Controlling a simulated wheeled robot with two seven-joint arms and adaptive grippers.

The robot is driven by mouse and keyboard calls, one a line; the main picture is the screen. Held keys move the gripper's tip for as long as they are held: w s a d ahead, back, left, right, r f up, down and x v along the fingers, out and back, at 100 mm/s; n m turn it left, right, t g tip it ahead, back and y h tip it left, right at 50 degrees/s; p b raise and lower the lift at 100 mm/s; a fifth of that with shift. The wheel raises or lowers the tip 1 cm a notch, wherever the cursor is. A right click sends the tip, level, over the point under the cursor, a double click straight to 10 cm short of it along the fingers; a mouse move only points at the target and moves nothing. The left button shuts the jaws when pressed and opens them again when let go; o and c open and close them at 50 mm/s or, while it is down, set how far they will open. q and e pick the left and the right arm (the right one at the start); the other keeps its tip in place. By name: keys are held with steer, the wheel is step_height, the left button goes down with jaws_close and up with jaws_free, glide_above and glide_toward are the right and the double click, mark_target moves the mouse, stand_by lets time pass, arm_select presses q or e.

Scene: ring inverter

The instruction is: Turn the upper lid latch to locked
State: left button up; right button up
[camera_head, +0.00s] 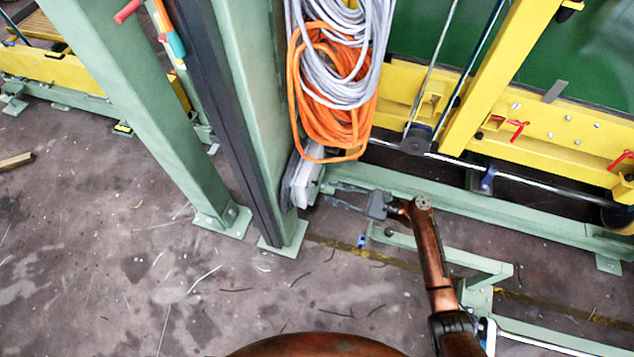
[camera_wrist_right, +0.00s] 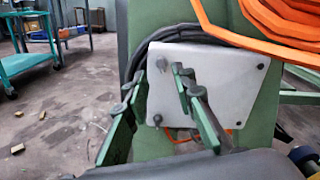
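A pale grey box lid (camera_wrist_right: 215,85) faces my right wrist camera, mounted on a green post. Dark round fasteners or latches sit near its corners; the one at the upper left (camera_wrist_right: 162,64) lies between my right gripper's fingertips in the picture. Another (camera_wrist_right: 157,119) is below it. I cannot tell which way a latch is turned. My right gripper (camera_wrist_right: 160,80) is open, its two fingers apart in front of the lid's left part; contact is unclear. In the head view the box (camera_head: 302,182) shows edge-on, with my right gripper (camera_head: 331,193) just right of it. My left gripper is out of view.
Orange cable (camera_head: 325,110) and grey cable (camera_head: 345,65) hang above the box. A green post (camera_head: 262,120) stands behind it. A low green rail (camera_head: 480,208) and a yellow frame (camera_head: 560,125) lie to the right. The floor at left is mostly open.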

mark_target(312, 187)
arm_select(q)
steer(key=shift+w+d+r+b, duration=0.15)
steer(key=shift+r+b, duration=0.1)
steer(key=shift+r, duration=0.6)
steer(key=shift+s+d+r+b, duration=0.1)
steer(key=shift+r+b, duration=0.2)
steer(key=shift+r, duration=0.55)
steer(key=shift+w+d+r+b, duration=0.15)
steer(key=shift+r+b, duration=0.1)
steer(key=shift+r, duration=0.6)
arm_select(e)
steer(key=x, duration=0.6)
steer(key=shift+c, duration=0.4)
jaws_close()
